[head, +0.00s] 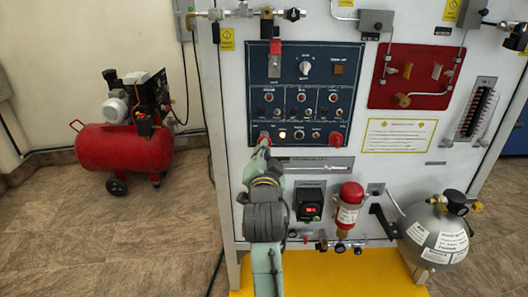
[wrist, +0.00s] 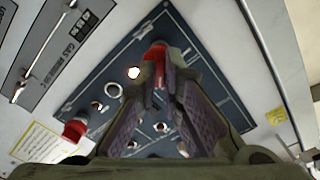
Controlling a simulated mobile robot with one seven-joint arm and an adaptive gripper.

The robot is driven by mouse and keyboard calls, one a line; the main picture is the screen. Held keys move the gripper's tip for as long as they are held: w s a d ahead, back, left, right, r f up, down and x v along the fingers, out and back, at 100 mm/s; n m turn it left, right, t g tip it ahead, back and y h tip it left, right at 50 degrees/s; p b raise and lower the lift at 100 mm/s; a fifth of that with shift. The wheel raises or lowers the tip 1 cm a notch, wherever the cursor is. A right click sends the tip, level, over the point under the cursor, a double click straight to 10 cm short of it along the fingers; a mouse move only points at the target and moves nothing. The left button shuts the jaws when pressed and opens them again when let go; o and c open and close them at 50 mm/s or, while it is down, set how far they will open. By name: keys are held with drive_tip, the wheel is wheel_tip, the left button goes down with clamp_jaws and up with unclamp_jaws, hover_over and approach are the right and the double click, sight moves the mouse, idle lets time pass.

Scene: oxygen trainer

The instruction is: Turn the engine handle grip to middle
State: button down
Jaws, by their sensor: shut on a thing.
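The red engine handle grip (head: 264,136) is at the lower left corner of the dark blue control panel (head: 330,88). My gripper (head: 262,148) reaches up to it from below. In the wrist view my gripper (wrist: 165,82) is shut on the red grip (wrist: 155,56), whose top shows beyond the fingertips. The fingers hide its lower part, so its exact angle is hard to tell. A second red handle (head: 335,138) is at the panel's lower right corner; it also shows in the wrist view (wrist: 75,130).
A lit white indicator (head: 282,134) and several switches sit close to the grip. Below are a black box with a red switch (head: 309,205), a red cylinder (head: 348,208) and a grey tank (head: 436,238). A red compressor (head: 125,145) stands left on open floor.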

drive_tip(key=shift+n+p, duration=0.3)
drive_tip(key=shift+n, duration=3.8)
drive_tip(key=c, duration=1.7)
unclamp_jaws()
wheel_tip(320, 180, up, 10)
